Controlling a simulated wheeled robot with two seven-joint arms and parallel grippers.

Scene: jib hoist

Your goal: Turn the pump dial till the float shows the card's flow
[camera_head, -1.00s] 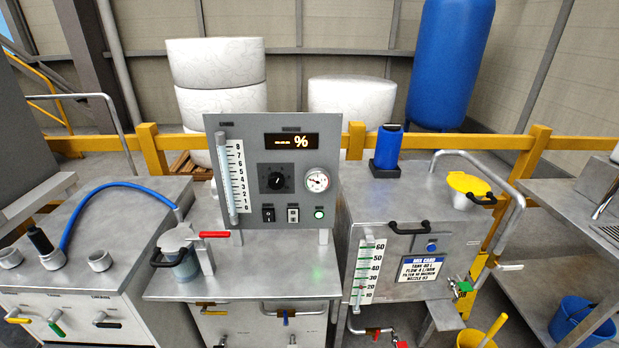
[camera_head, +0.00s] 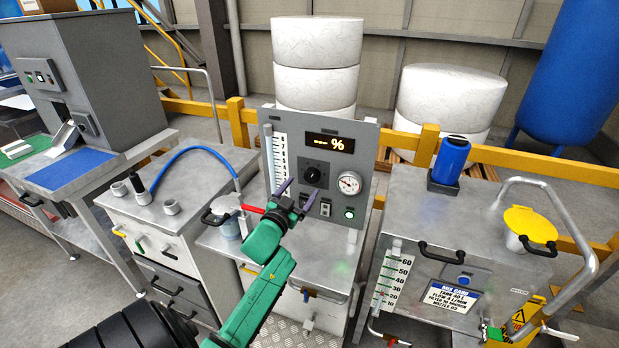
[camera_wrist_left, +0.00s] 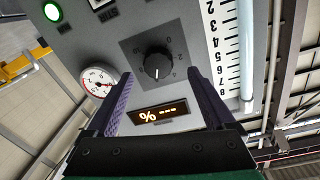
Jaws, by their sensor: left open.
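The black pump dial (camera_head: 313,175) sits on the upright grey panel (camera_head: 365,140), below a display (camera_head: 330,143) showing dashes and "%". In the left wrist view the panel is upside down, and the dial (camera_wrist_left: 157,64) lies between the fingers in the picture. My left gripper (camera_head: 298,192) is open and empty in front of the panel, apart from the dial. The flow tube (camera_head: 269,160) with its numbered scale stands at the panel's left; I cannot make out its float. The mix card (camera_head: 448,297) is on the right tank; its small text is hard to read.
A round gauge (camera_head: 349,183), switches and a lit green button (camera_head: 349,213) sit near the dial. A red-handled valve (camera_head: 252,209) and blue hose (camera_head: 195,149) are left of the panel. A blue bottle (camera_head: 452,158) stands on the right tank.

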